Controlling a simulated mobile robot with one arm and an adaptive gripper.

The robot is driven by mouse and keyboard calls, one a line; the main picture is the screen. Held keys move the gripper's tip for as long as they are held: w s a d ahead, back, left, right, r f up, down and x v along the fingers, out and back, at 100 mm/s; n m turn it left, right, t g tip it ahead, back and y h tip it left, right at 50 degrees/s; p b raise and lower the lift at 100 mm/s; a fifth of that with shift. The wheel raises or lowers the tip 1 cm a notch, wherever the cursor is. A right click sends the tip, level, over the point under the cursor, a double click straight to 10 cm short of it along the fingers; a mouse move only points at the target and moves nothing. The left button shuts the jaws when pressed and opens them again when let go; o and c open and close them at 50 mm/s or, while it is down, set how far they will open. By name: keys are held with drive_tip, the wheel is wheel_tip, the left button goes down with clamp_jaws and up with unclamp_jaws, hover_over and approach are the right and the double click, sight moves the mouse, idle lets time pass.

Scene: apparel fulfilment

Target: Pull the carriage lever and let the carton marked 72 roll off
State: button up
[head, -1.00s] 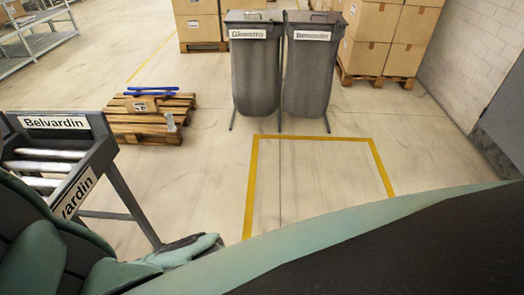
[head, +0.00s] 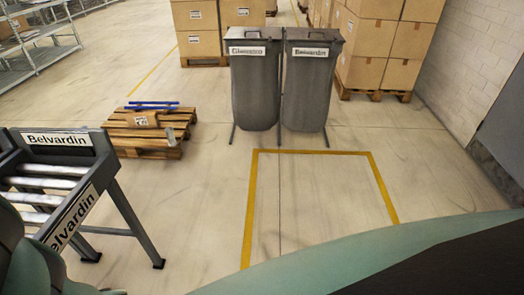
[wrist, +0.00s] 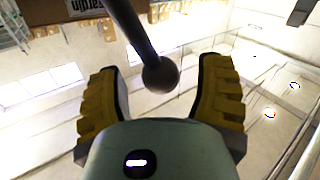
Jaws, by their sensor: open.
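In the wrist view, a dark lever (wrist: 133,27) with a round ball knob (wrist: 160,75) comes down from the top edge. My gripper (wrist: 160,68) has two ridged yellow fingers, spread apart and empty. The knob appears in the gap between the fingers, with space visible on both sides; its exact depth is hard to tell. No carton marked 72 can be made out in either view. The head view does not show my gripper or the lever.
In the head view, a roller conveyor (head: 104,166) labelled Belvardin stands at the left. A pallet (head: 140,142) holds a small carton and blue bars. Two grey bins (head: 256,90) stand behind an empty yellow floor outline (head: 250,205). Stacked cartons (head: 372,50) are behind them.

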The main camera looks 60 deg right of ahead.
drive_tip(key=shift+a, duration=0.35)
drive_tip(key=shift+c, duration=0.2)
drive_tip(key=shift+w, duration=0.1)
clamp_jaws()
